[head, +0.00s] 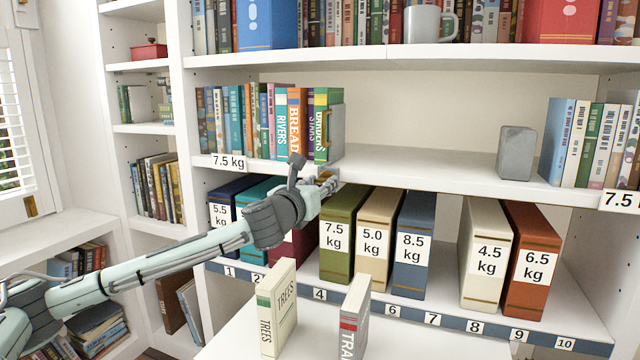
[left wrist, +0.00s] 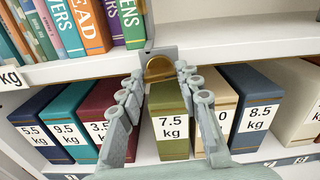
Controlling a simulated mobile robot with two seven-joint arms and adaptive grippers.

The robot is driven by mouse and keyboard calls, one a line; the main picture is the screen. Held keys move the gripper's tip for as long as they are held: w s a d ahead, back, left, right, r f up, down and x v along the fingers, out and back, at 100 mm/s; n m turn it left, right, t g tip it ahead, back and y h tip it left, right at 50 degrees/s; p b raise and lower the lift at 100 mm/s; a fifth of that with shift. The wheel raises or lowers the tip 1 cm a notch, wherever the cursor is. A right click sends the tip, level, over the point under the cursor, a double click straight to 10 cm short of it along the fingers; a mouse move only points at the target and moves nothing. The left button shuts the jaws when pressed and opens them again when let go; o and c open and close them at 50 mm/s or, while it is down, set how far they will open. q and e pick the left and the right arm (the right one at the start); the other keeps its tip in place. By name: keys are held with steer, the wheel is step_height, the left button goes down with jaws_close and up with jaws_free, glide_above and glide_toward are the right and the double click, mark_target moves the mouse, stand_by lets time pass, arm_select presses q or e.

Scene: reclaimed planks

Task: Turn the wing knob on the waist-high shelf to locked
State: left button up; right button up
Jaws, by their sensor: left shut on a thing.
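The brass-coloured wing knob (left wrist: 159,68) sits at the front edge of the waist-high shelf (head: 430,172), under a grey bookend (head: 336,135). My left gripper (left wrist: 160,74) has its two fingertips on either side of the knob and is shut on it. In the head view my left gripper (head: 328,181) reaches in from the left to that shelf edge, and its fingers hide most of the knob there. I cannot read any lock marking or tell which way the knob is turned. My right gripper is not in view.
Books (head: 290,122) stand left of the bookend. A grey block (head: 516,152) and more books stand at the right. Weight-labelled binders, including a green 7.5 kg one (head: 341,225), fill the shelf below. Two loose books (head: 277,310) stand on a white surface in front.

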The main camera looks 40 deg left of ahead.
arm_select(q)
steer(key=shift+n, duration=8.4)
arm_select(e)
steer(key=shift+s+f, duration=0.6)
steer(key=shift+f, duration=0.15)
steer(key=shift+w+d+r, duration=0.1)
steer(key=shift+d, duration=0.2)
